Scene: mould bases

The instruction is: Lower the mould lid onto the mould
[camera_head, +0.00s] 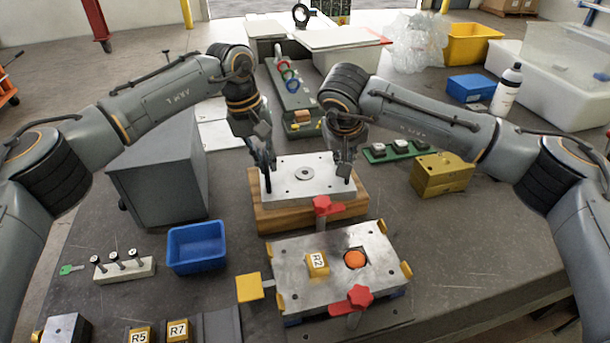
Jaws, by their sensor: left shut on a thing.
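The mould lid (304,188) is a silver plate with a round centre ring and a dark upright grip at each end. It is over a wooden block (292,219); I cannot tell if it touches. My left gripper (268,172) is shut on the lid's left grip. My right gripper (344,170) is at the right grip; its fingers are too small and dark to judge. The mould (290,261) lies in front, a metal plate with an orange disc (355,259), an R2 tag (317,263), yellow corner pieces and red-knobbed clamps (351,299) at front and back.
A blue bin (196,247) and a white block with pins (124,269) stand left of the mould. A grey cabinet (160,187) stands behind the bin. A brass block (442,176) and a green strip (398,152) lie to the right. The table right of the mould is clear.

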